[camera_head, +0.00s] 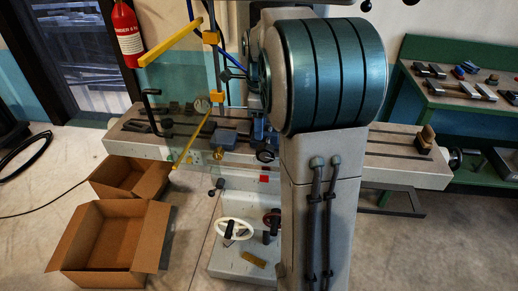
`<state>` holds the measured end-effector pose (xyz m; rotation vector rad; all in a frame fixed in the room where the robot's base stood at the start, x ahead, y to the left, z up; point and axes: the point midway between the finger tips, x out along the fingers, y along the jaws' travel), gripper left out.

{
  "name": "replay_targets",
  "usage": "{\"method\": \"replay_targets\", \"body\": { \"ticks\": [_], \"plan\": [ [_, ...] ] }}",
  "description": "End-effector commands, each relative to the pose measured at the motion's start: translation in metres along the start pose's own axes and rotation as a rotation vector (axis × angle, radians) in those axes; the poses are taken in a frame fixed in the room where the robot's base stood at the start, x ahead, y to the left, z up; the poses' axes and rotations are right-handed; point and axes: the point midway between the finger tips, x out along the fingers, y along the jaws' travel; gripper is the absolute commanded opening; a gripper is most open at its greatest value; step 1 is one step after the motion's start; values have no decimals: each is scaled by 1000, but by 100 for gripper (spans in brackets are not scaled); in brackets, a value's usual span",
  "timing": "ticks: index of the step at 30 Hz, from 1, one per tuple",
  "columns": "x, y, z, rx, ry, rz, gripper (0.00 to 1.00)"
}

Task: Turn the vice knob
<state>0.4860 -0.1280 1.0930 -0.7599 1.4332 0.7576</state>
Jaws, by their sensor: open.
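A small blue-grey block that looks like the vice (224,138) sits on the slotted bed of a grey milling machine, left of the large teal and grey arm part in front. A small brass-coloured round part (218,154) is at its front. A dark round knob (265,156) is further right, close to the arm part's left edge. I cannot tell for sure which of these is the vice knob. My gripper does not show in this view. The arm part hides the middle of the machine bed.
The machine bed (392,165) runs across the view. Yellow bars (174,42) stand above its left half. White (233,229) and dark red handwheels are below. Two open cardboard boxes (104,245) lie on the floor at left. A green bench (470,95) with metal parts is at right.

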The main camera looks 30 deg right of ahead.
Motion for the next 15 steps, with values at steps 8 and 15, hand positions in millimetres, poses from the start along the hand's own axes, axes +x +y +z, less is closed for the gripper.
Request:
{"method": "replay_targets", "body": {
  "ticks": [8, 15],
  "plan": [
    [61, 0, -1, 1, 2, 5, 49],
    [95, 0, 1, -2, 1, 2, 49]
  ]
}}
